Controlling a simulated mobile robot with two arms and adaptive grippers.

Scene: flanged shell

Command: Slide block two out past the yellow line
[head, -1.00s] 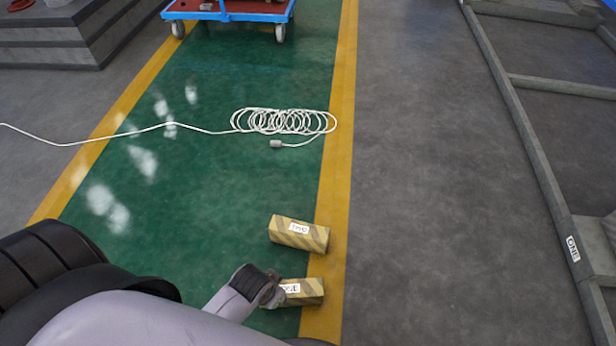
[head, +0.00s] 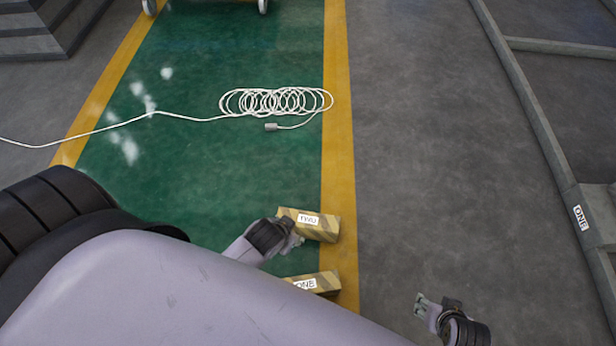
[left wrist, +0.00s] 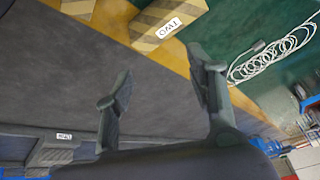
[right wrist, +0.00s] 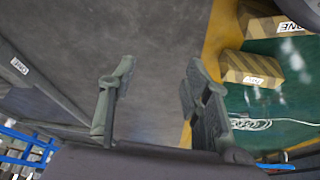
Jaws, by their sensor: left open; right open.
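Block two (head: 322,228) is a yellow-and-dark striped block with a white "TWO" label. It lies on the green floor, its right end over the yellow line (head: 337,165). It also shows at the top of the left wrist view (left wrist: 170,22) and at the right of the right wrist view (right wrist: 252,68). My left gripper (head: 292,240) is open at the left end of block two, overlapping it in the head view; I cannot tell whether they touch. My right gripper (head: 424,306) is open and empty over the grey floor, right of the line.
Block one (head: 318,283), striped alike, lies nearer, its right end over the line. A coiled white cable (head: 275,102) lies farther away on the green floor. A grey frame (head: 545,135) stands at the right. The grey floor right of the line is clear.

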